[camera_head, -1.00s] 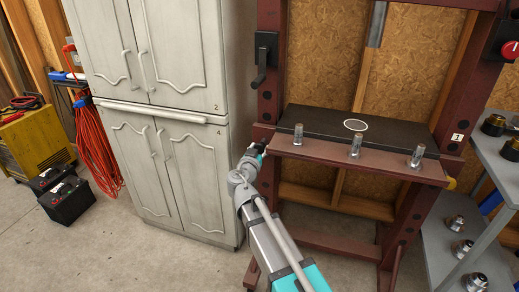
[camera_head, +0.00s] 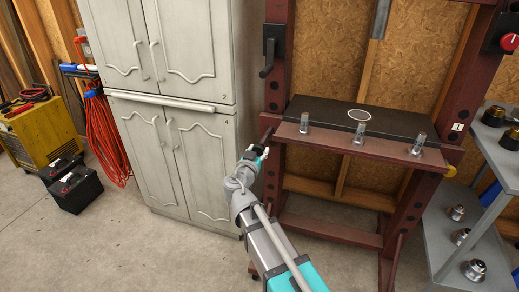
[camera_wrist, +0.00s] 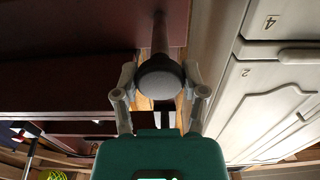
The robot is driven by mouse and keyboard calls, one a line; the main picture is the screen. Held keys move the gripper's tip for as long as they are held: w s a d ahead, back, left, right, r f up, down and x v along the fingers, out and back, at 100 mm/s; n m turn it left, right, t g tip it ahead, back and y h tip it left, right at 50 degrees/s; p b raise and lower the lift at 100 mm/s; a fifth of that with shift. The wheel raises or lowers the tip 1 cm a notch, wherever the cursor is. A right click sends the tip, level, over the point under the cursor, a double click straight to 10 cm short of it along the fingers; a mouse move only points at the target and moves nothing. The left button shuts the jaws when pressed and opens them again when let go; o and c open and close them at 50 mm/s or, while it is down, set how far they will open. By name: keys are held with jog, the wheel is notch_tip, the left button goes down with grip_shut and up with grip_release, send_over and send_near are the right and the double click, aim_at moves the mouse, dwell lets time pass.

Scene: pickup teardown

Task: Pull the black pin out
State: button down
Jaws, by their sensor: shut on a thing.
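The black pin (camera_wrist: 160,78) has a round dark head, seen close up in the wrist view. Its shaft runs away from the head toward the dark red frame (camera_wrist: 85,25). My gripper (camera_wrist: 160,97) has one finger on each side of the head and is shut on it. In the head view my gripper (camera_head: 262,153) is just in front of the left post of the red press frame (camera_head: 276,110). A short dark length of the pin (camera_head: 268,135) shows between gripper and post. I cannot tell whether its far end is still in the post.
A pale cabinet (camera_head: 185,150) stands close on the left of the gripper. The press bed (camera_head: 400,121) holds several upright metal pieces along its front. A grey shelf (camera_head: 435,225) with metal parts is at the right. The concrete floor (camera_head: 170,255) in front is clear.

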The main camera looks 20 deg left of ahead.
jog(key=shift+c, duration=0.6)
grip_release()
jog(key=shift+s, duration=0.1)
jog(key=s, duration=1.2)
jog(key=shift+w, duration=0.1)
